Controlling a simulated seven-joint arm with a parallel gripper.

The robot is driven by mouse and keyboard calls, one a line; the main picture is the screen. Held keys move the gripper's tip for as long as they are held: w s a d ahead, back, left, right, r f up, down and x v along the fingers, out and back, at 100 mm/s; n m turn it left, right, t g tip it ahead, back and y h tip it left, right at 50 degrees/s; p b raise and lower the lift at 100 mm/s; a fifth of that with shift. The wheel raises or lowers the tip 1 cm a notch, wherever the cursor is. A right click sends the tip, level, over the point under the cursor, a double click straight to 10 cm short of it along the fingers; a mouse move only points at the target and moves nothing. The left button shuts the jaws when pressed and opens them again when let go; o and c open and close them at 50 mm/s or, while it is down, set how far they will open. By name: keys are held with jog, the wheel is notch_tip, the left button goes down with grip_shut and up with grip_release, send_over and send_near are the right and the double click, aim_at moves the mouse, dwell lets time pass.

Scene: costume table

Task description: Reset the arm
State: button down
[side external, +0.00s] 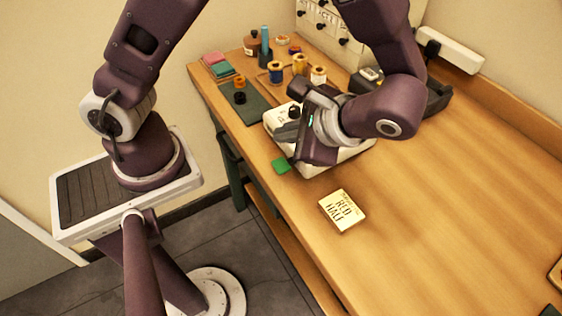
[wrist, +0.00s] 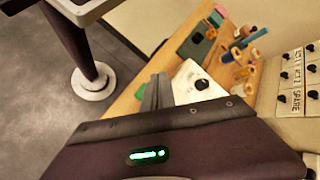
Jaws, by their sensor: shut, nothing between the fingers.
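My gripper (wrist: 157,92) is shut and empty, its two dark fingers together in the wrist view. In the side view my gripper's body hangs over a white device with a black knob (side external: 277,122) and hides part of it. The fingertips are hard to make out there. The white device (wrist: 188,76) also shows just beyond the fingers in the wrist view. I cannot tell whether the fingers touch it.
A cream box marked "RED HALF" (side external: 342,210) and a small green piece (side external: 281,166) lie on the wooden table (side external: 440,230). Thread spools (side external: 275,71), a dark green mat (side external: 243,112) and folded cloths (side external: 217,65) are at the back. The table's right side is mostly clear.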

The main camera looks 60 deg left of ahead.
jog(key=s+a+r+n+t+h, duration=0.2)
jog(key=s+r+n+t+h, duration=0.1)
jog(key=r, duration=0.4)
jog(key=s+a+r+n+t+h, duration=0.2)
jog(key=s+r+n+t+h, duration=0.1)
jog(key=s+r+t+h, duration=0.1)
notch_tip(320, 180, up, 3)
jog(key=shift+s+a+r+n+t+h, duration=0.2)
jog(key=shift+s+a+n+t+h, duration=0.15)
jog(key=shift+s+h, duration=0.5)
